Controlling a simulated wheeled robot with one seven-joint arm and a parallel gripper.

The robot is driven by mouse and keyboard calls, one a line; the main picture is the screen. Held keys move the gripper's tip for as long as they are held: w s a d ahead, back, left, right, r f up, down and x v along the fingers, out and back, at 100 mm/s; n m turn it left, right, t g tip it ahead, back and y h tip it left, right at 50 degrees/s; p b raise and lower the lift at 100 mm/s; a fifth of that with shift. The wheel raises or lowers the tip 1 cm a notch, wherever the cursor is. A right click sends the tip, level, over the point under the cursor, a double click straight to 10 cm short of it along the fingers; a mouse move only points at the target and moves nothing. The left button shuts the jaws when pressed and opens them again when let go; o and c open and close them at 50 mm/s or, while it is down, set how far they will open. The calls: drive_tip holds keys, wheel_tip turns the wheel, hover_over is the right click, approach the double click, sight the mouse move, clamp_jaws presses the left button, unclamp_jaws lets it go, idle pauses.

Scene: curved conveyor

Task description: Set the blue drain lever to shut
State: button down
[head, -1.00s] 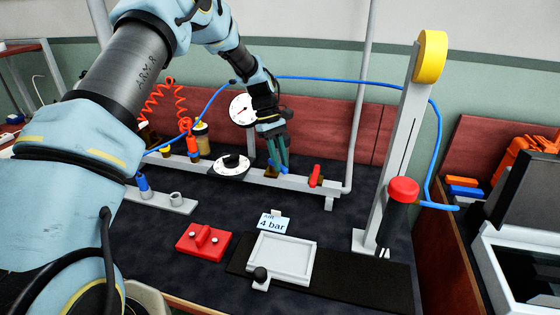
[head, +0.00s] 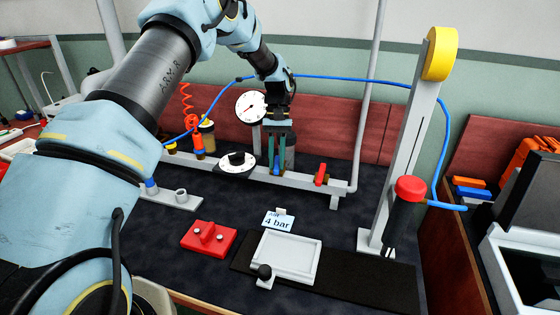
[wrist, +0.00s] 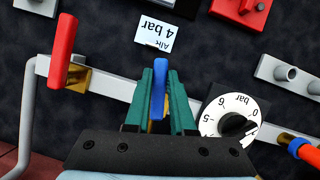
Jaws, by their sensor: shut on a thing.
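The blue drain lever (wrist: 158,88) stands between the green fingers of my gripper (wrist: 158,100) in the wrist view. The fingers close on it from both sides. In the head view my gripper (head: 277,160) points down at the grey rail (head: 303,181), with only a sliver of blue showing between the fingers. The lever's base is largely hidden by the fingers. In the wrist view the lever lies across the rail's line.
A red lever (head: 321,174) stands on the rail to the right. The black-and-white pressure dial (head: 237,164) is close on the left, with a round gauge (head: 250,107) behind. A red block (head: 208,237) and a pale tray (head: 286,256) lie in front.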

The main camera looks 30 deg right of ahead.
sight(278, 156)
drive_tip(key=shift+w+a+m+t+y, duration=0.15)
drive_tip(key=shift+m+t+y, duration=0.05)
drive_tip(key=shift+m, duration=0.4)
drive_tip(key=shift+w+a+m+t+y, duration=0.15)
drive_tip(key=shift+m+t+y, duration=0.05)
drive_tip(key=shift+m, duration=0.4)
drive_tip(key=shift+w, duration=0.1)
drive_tip(key=c, duration=0.8)
unclamp_jaws()
drive_tip(key=shift+o, duration=0.2)
drive_tip(key=shift+r, duration=0.1)
drive_tip(key=b+v, duration=0.3)
drive_tip(key=v, duration=0.7)
drive_tip(key=shift+r, duration=0.25)
drive_tip(key=shift+w, duration=0.1)
